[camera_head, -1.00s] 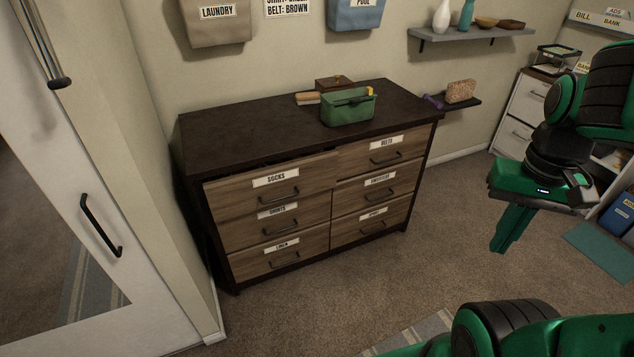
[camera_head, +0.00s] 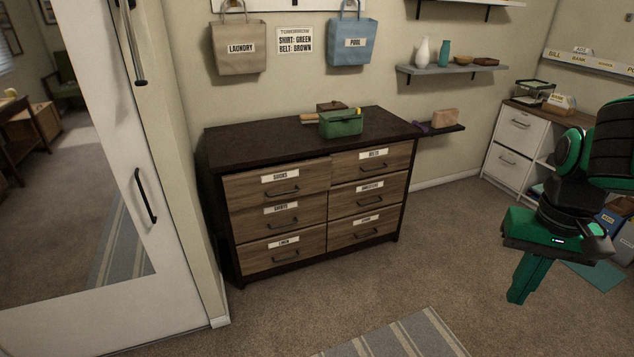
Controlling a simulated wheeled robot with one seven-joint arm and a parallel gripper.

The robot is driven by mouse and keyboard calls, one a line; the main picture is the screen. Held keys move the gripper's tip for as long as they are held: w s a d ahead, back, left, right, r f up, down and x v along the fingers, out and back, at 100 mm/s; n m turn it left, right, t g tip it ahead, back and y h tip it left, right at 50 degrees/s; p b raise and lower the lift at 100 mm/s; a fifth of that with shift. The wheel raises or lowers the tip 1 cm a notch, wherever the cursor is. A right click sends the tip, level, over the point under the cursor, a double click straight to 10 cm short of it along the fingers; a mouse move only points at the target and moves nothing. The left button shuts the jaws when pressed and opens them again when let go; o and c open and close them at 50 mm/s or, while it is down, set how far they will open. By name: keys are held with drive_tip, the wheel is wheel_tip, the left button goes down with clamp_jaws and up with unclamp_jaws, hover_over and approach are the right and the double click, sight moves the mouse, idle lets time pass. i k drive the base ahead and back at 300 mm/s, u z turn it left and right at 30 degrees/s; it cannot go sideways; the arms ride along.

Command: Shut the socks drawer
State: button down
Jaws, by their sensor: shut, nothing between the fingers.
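The socks drawer (camera_head: 255,190) is the top left drawer of a dark-topped wooden dresser (camera_head: 245,144). My gripper (camera_head: 519,294) is at the right of the view, pointing down, shut and empty. It is well apart from the dresser, over the carpet to its right.
A green container (camera_head: 341,124) stands on the dresser top. A small wall shelf (camera_head: 443,130) sticks out just right of the dresser. A white door (camera_head: 110,150) stands to the left. The carpet in front is open, with a striped rug (camera_head: 400,338) at the bottom.

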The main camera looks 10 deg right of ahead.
sight(256, 186)
drive_tip(key=z, duration=0.35)
drive_tip(key=i, duration=0.5)
drive_tip(key=z, duration=0.5)
drive_tip(key=i, duration=1.55)
drive_tip(key=u, duration=0.8)
